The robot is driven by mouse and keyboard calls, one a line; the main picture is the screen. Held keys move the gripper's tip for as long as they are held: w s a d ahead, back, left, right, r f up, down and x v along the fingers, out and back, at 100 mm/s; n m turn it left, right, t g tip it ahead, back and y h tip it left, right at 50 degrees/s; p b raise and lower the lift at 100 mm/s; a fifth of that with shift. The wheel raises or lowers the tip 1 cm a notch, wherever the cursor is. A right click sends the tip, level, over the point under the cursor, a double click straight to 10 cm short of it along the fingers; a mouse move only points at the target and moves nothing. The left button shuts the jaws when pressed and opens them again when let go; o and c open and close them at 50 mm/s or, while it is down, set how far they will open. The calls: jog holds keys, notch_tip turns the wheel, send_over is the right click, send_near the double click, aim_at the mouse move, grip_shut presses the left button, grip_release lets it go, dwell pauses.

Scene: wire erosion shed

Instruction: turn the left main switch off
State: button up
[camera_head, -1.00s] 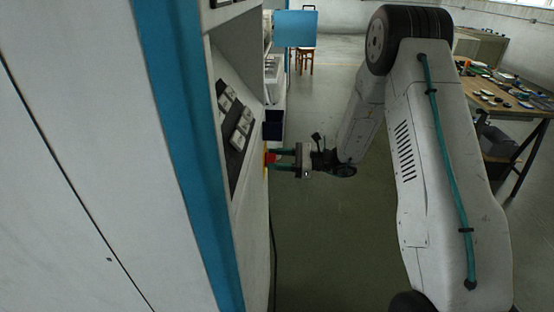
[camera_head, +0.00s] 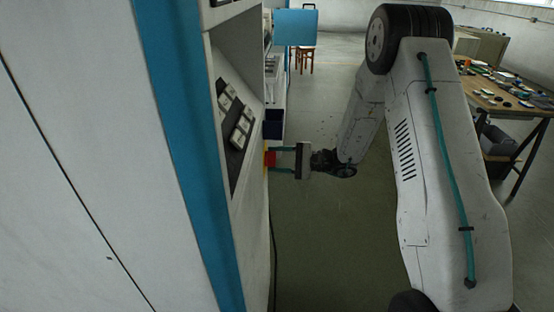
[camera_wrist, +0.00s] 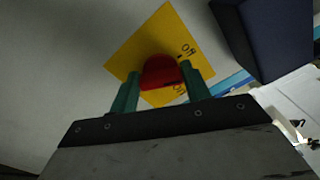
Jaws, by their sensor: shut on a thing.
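The main switch is a red knob (camera_wrist: 160,70) on a yellow plate (camera_wrist: 136,50) fixed to the pale machine wall. Black lettering shows on the plate beside the knob; one word reads "Off", and another is partly covered by a finger. In the wrist view the plate appears tilted. My gripper (camera_wrist: 158,84) has its two green fingers on either side of the red knob, shut on it. In the head view my gripper (camera_head: 276,159) reaches left to the machine's side, where the yellow plate (camera_head: 267,158) shows only as a sliver and the knob is mostly hidden.
The white machine (camera_head: 90,120) with a blue stripe fills the left. A dark blue box (camera_wrist: 270,30) juts from its wall close to the switch. A workbench (camera_head: 500,95) with small parts stands at the right. The floor (camera_head: 320,240) below my gripper is clear.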

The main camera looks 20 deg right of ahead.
jog(key=n, duration=0.5)
jog(key=shift+f, duration=0.1)
jog(key=shift+o, duration=0.2)
dwell(0.4)
jog(key=o, duration=1)
jog(key=shift+c, duration=0.2)
jog(key=v, duration=0.8)
